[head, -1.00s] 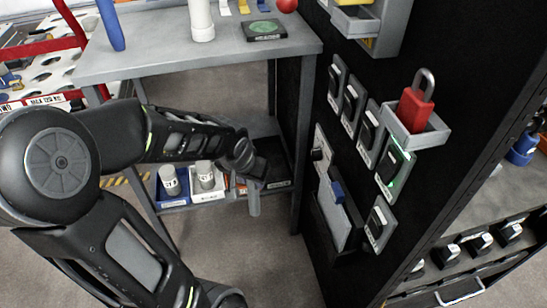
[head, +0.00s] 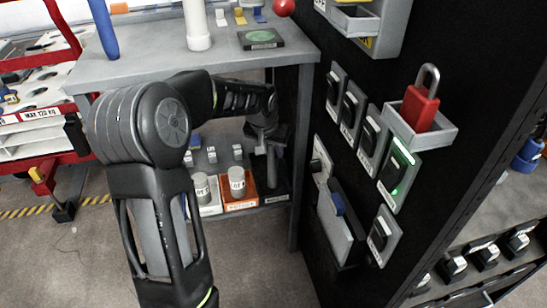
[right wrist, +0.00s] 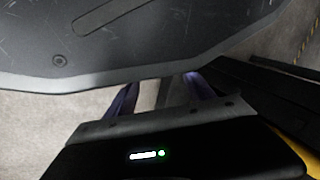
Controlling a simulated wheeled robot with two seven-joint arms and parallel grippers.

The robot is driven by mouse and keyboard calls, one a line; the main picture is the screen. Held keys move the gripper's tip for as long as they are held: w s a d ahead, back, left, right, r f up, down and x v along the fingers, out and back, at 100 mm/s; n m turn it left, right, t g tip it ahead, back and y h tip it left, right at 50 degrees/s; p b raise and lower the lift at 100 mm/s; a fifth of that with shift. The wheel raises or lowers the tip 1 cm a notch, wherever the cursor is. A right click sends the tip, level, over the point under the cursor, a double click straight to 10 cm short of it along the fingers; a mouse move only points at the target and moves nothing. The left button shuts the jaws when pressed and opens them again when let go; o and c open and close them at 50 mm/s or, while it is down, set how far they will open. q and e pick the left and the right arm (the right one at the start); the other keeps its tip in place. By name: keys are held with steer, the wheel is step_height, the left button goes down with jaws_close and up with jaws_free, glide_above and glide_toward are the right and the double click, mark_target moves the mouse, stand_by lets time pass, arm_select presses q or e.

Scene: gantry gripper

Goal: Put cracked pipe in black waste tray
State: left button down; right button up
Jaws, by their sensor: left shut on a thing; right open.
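My left gripper (head: 267,146) reaches into the shelf unit from the left, in the head view. It is shut on a grey pipe (head: 271,168), which hangs roughly upright below the fingers. The crack cannot be made out. The black waste tray (head: 279,190) is at the right end of the lower shelf, beside the orange tray. The pipe overlaps the black tray in the picture; I cannot tell whether its lower end touches it. My right gripper (right wrist: 160,95) shows only in the right wrist view, its fingers apart with nothing seen between them.
An orange tray (head: 238,205) and a white tray (head: 210,209) hold white cylinders on the lower shelf. The grey upper shelf (head: 150,62) overhangs my left gripper. A shelf leg (head: 307,150) and a black panel (head: 350,60) stand close on the right.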

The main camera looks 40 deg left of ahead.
mark_target(273, 165)
arm_select(q)
steer(key=shift+w, duration=0.25)
steer(key=shift+w+f+b, duration=0.15)
steer(key=shift+f+b, duration=1)
steer(key=shift+f, duration=0.6)
steer(key=shift+f, duration=0.15)
steer(key=c, duration=1.1)
jaws_free()
steer(key=shift+a, duration=0.1)
